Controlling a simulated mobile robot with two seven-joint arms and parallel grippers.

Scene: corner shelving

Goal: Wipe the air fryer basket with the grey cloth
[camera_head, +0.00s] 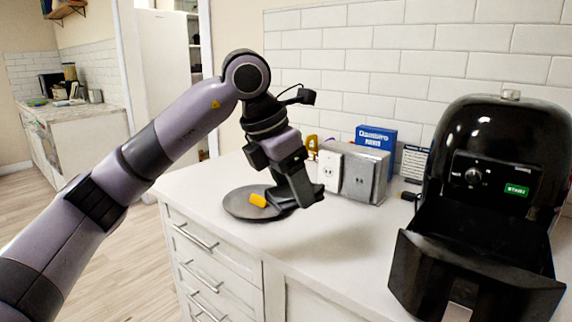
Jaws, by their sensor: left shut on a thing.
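The black air fryer (500,150) stands on the counter at the right. Its basket (425,277) is pulled out at the front, with its open top in view and a silver piece on its front. My left gripper (297,203) is low over the counter, at the right edge of a dark round dish or pan (243,211). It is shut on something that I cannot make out. A small yellow piece (258,201) shows on the dark dish next to the gripper. I cannot pick out the grey cloth. My right gripper is not in view.
A silver toaster-like box (362,175), a white piece with sockets (330,171), a blue box (376,137) and a dark sign (414,163) stand by the tiled wall. The white counter (335,245) is clear between the dish and the air fryer.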

